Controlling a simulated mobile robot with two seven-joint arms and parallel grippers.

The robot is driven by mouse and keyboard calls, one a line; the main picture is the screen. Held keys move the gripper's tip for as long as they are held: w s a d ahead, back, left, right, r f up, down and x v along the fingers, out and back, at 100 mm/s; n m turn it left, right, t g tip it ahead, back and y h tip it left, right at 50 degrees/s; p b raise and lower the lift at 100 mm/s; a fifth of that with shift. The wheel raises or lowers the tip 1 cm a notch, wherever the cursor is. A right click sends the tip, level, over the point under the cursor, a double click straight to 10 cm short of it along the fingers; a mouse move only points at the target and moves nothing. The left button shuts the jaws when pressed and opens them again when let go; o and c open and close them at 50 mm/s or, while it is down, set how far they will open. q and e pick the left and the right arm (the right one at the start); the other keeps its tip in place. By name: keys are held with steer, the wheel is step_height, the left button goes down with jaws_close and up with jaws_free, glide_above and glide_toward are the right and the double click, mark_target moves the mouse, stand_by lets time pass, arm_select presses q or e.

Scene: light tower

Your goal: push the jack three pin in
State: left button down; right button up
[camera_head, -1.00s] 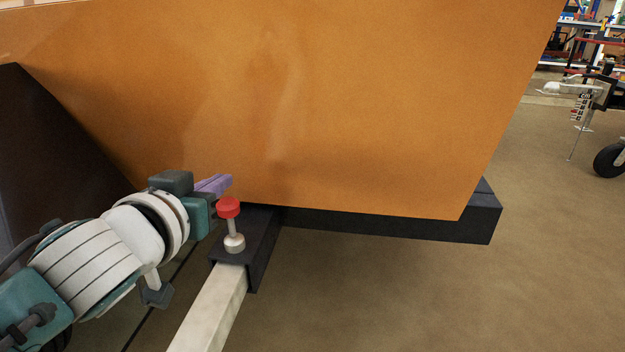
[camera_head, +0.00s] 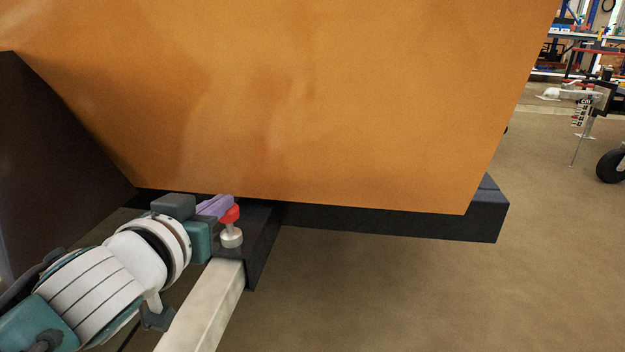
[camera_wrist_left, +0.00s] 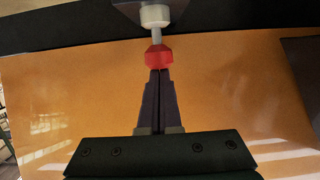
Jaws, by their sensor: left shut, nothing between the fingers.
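The jack three pin has a red head (camera_head: 230,213) on a pale metal collar (camera_head: 231,237), standing on the black bracket where the pale outrigger beam (camera_head: 205,300) meets the frame. My left gripper (camera_head: 222,205) has purple fingers and is shut and empty, with its tips at the red head. In the left wrist view the shut fingertips (camera_wrist_left: 159,72) meet the edge of the red head (camera_wrist_left: 159,56); a short stem shows between it and the collar (camera_wrist_left: 155,16). Whether they press on it I cannot tell. My right gripper is not in view.
The large orange body (camera_head: 300,100) of the light tower rises right behind the pin. A black frame rail (camera_head: 400,225) runs along its base. A dark panel (camera_head: 50,140) stands at the left. Open floor (camera_head: 400,300) lies to the right and in front.

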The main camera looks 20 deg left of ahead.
arm_select(q)
steer(key=s+d+r+p, duration=0.2)
steer(key=s+r+p, duration=0.4)
steer(key=s+p, duration=0.2)
steer(key=shift+p+v, duration=0.3)
steer(key=shift+v, duration=0.5)
